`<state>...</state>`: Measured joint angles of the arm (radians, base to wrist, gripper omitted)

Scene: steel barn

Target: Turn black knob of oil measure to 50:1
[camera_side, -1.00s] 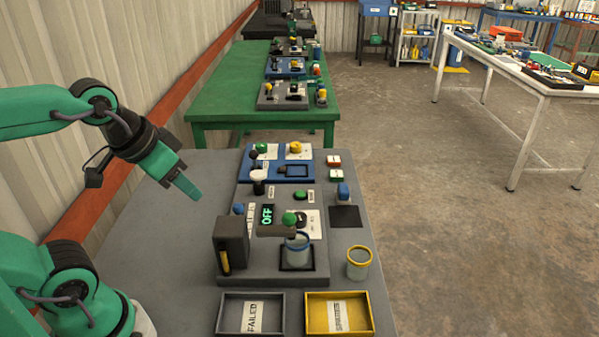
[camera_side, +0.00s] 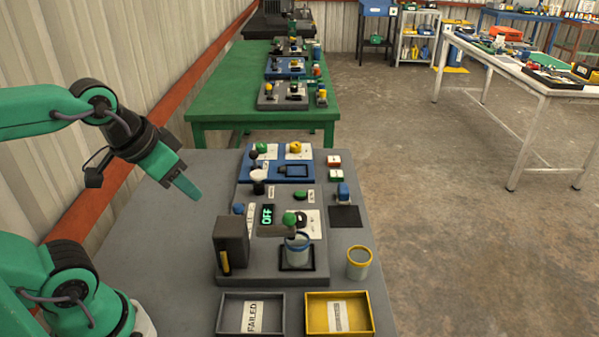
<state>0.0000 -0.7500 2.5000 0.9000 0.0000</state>
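The station holds a grey panel with a lit display reading OFF (camera_side: 267,215). A small black knob (camera_side: 301,221) sits beside a white scale plate (camera_side: 312,228), partly hidden by a green knob (camera_side: 290,219) in front of it. The markings and the black knob's pointing direction are too small to read. A clear cup with a blue rim (camera_side: 298,247) stands in a black square frame below. My gripper (camera_side: 187,188) hangs above the grey table, left of the panel and apart from everything. I see its fingers edge-on, so their opening does not show.
A dark box (camera_side: 231,245) stands at the panel's left. A yellow-rimmed cup (camera_side: 359,263) stands at right. A grey FAILED tray (camera_side: 232,300) and a yellow tray (camera_side: 367,311) lie at the front. A blue panel (camera_side: 243,172) is behind. The table's left side is clear.

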